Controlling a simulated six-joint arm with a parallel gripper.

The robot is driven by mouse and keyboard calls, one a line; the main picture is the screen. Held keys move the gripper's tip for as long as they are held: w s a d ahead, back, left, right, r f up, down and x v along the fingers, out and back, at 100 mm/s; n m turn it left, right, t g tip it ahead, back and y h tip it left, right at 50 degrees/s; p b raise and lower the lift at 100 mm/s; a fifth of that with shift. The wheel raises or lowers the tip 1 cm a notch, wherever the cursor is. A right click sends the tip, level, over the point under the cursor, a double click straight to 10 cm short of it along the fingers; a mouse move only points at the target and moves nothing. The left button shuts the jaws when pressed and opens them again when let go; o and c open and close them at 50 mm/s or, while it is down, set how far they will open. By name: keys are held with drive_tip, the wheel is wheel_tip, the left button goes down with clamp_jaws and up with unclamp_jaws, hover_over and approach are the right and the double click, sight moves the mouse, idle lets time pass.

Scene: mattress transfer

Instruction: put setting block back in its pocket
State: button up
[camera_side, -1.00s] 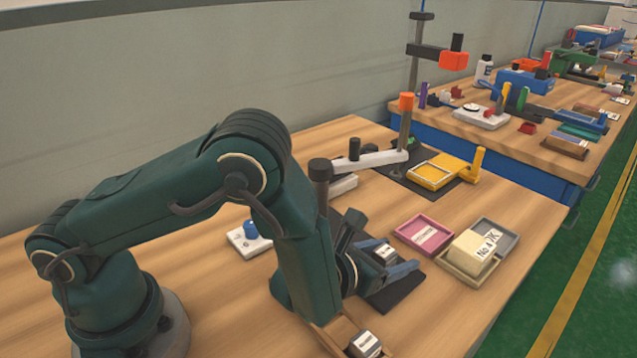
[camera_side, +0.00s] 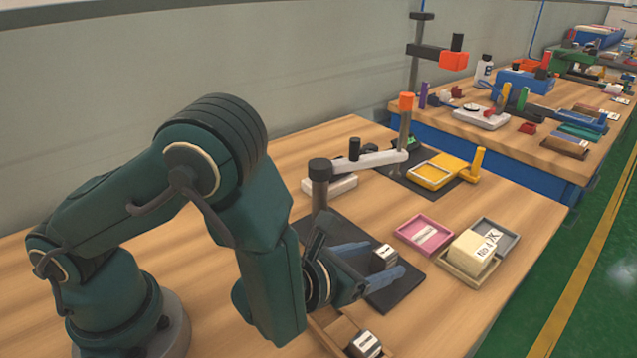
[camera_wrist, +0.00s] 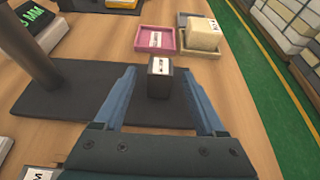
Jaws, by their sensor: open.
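A small dark grey block with a white label (camera_side: 384,258), apparently the setting block, stands upright on the dark base plate (camera_side: 394,297). My gripper (camera_side: 385,256) is open, with one blue-grey finger on each side of the block. In the wrist view the block (camera_wrist: 159,80) sits between the fingertips, with a visible gap on both sides. A wooden tray (camera_side: 327,322) at the front edge holds another labelled metal block (camera_side: 364,344). My arm hides part of this tray, and I cannot tell which pocket is empty.
A dark post (camera_side: 319,190) rises from the plate behind my gripper. A pink tray (camera_side: 423,234) and a tan tray (camera_side: 467,275) with a cream block (camera_side: 474,250) stand to the right. A yellow fixture (camera_side: 437,171) is farther back. Bare wood lies at the front right.

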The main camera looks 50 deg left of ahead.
wheel_tip(320, 180, up, 10)
drive_tip(key=w+a+n+g+y, duration=0.1)
drive_tip(key=w+a+n+y, duration=0.1)
drive_tip(key=a+n+y, duration=0.5)
drive_tip(key=n+g+h, duration=0.7)
drive_tip(key=n+g, duration=0.4)
drive_tip(key=n, duration=1.8)
hover_over(385, 252)
drive_tip(key=shift+s+a+f, duration=0.1)
drive_tip(key=shift+s+a, duration=0.15)
drive_tip(key=shift+s, duration=0.05)
drive_tip(key=shift+d+f, duration=0.15)
drive_tip(key=shift+d, duration=0.1)
wheel_tip(385, 252, down, 4)
drive_tip(key=shift+f, duration=0.15)
drive_tip(key=shift+w+f, duration=0.2)
drive_tip(key=shift+f, duration=1.15)
drive_tip(key=shift+w+f, duration=0.2)
drive_tip(key=shift+f, duration=1.1)
